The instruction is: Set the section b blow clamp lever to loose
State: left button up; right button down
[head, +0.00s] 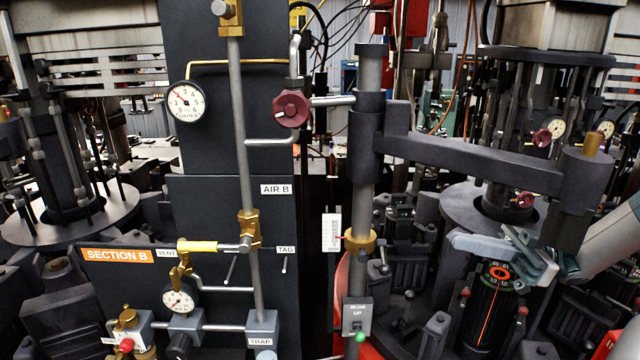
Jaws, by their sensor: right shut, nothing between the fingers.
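Section B's black panel carries an orange SECTION B label (117,256). Right of it stands a grey vertical post (363,200) with a brass collar (359,242) and a dark arm (470,160) reaching right. A small grey plate (357,312), its lettering ending in UP, sits low on the post with a green tip below it. I cannot tell for sure which part is the blow clamp lever. My right gripper (485,244) comes in from the right, shut and empty, below the dark arm and in front of a black cylinder with an orange-marked dial (498,274). My left gripper is out of view.
A brass pipe valve with a yellow handle (200,246), a dark red knob (291,108) and pressure gauges (185,101) are on the left panel. A white scale (332,232) stands beside the collar. Dark mould machinery crowds the lower right.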

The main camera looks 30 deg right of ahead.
aim_at(384, 269)
jog(key=k+j, duration=0.2)
jog(key=j, duration=0.2)
jog(key=k+j, duration=0.2)
jog(key=j, duration=0.2)
jog(key=k+j, duration=0.2)
jog(key=j, duration=0.2)
